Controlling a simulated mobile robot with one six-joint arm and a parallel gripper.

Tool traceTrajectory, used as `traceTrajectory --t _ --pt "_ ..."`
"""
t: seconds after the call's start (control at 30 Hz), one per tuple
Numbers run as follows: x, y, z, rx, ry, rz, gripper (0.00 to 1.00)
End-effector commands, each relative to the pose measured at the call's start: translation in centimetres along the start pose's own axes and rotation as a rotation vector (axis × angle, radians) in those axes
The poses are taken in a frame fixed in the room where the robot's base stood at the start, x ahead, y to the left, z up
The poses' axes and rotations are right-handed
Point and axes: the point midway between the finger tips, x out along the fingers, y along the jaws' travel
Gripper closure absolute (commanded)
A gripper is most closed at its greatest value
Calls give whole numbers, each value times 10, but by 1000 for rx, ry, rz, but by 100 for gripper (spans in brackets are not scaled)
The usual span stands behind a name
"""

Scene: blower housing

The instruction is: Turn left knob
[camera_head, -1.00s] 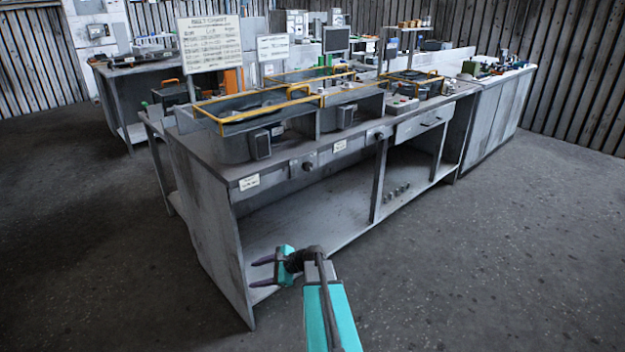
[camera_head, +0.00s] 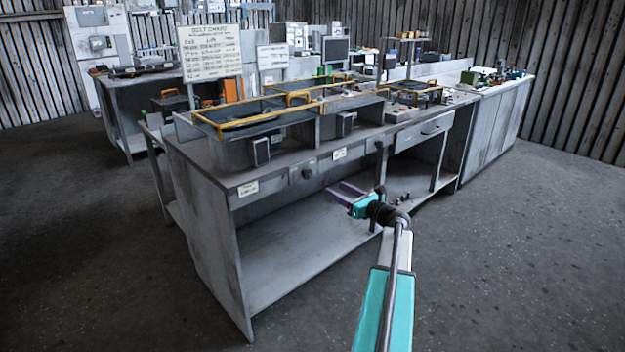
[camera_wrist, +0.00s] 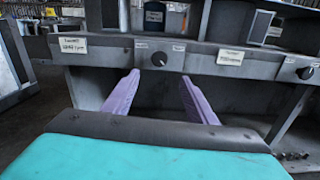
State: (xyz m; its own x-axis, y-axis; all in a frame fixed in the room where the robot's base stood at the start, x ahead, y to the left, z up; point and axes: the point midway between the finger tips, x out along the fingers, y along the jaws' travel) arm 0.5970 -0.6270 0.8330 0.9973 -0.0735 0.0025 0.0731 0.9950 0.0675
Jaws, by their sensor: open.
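The left knob (camera_head: 307,173) is a small dark round knob on the front panel of the grey workbench (camera_head: 200,185). In the wrist view the left knob (camera_wrist: 159,59) has a light pointer mark and sits beyond my fingertips, between them and a little higher. My gripper (camera_head: 338,193) has purple fingers, is open and empty, and is apart from the bench front, to the right of and below the left knob in the head view. A second knob (camera_head: 379,145) sits farther right on the same panel; it also shows in the wrist view (camera_wrist: 305,72).
Paper labels (camera_head: 248,188) are on the panel. Yellow-railed housings (camera_head: 250,120) stand on the bench top. Below the panel is an open lower shelf (camera_head: 290,255); a bench leg stands right of the gripper. The floor in front is clear.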

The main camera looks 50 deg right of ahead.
Motion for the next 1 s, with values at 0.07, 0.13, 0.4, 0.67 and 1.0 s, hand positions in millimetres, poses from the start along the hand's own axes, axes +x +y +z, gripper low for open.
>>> traceTrajectory --t 0.07,0.13,0.4,0.67,1.0 --pt "0 0 0 -1 1 1 48" --pt "0 1 -1 -1 1 1 48" --pt "8 1 -1 -2 2 2 48" --pt "36 0 -1 -3 2 4 48" --pt "85 1 -1 -3 2 5 48"
